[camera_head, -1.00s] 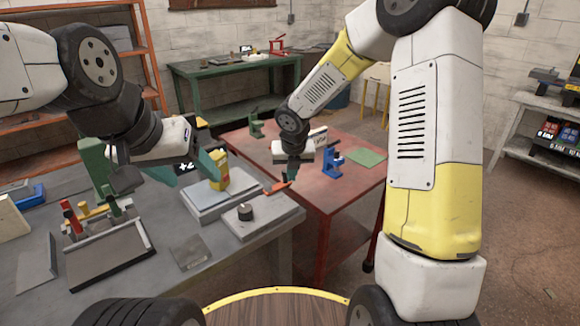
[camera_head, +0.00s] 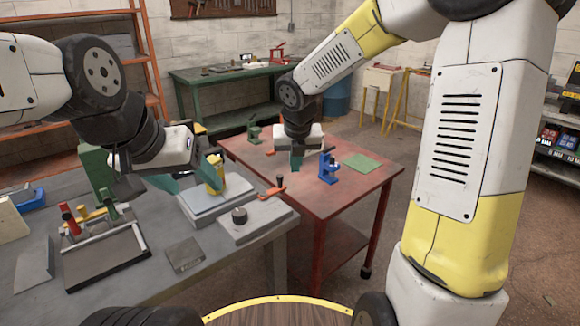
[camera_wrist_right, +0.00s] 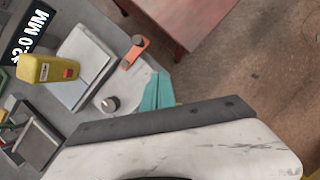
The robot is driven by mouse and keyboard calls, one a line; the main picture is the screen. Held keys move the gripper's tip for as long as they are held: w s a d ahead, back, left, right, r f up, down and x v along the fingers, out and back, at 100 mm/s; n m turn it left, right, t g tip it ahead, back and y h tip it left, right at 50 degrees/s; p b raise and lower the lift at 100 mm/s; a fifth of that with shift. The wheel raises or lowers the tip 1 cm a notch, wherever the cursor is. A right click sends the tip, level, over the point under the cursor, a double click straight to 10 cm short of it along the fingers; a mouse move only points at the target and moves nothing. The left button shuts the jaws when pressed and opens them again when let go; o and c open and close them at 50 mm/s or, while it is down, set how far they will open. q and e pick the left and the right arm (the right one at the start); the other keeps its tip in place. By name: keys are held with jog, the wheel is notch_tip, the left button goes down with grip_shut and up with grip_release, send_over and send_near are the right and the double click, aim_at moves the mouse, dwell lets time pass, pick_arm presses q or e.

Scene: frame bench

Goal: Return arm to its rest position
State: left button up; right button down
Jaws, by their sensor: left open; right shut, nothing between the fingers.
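My right arm comes down from the upper right in the head view. Its gripper (camera_head: 297,162), with teal fingers, is shut and empty above the red table. The fingers also show in the right wrist view (camera_wrist_right: 158,91), apart from the orange lever (camera_wrist_right: 135,53). In the head view the lever (camera_head: 272,188) lies at the edge of the grey block with a dark knob (camera_head: 240,215). My left gripper (camera_head: 188,176) is open, with teal fingers, near a yellow block (camera_head: 214,180) on a pale plate. I cannot tell whether a finger touches the block.
A red table (camera_head: 318,198) carries a blue device (camera_head: 327,168), a green device (camera_head: 254,131) and a green mat (camera_head: 362,162). The grey bench (camera_head: 130,285) holds a fixture with red and yellow parts (camera_head: 88,222). A green bench (camera_head: 225,85) stands behind. Floor is clear at right.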

jog(key=shift+s+r, duration=0.1)
jog(key=shift+r, duration=0.1)
jog(key=s+d+r+m, duration=0.3)
jog(key=s+m, duration=0.4)
jog(key=m, duration=0.5)
jog(key=s+d+r+m+t+y, duration=0.1)
jog(key=s+d+r+m, duration=0.1)
jog(key=s+m, duration=0.6)
jog(key=s+d+r+m+y, duration=0.1)
jog(key=s+d+r+m, duration=0.2)
jog(key=m, duration=1.2)
jog(key=s+r, duration=0.2)
jog(key=s, duration=0.2)
jog(key=shift+s+d+m+t, duration=0.3)
jog(key=shift+s+t, duration=0.1)
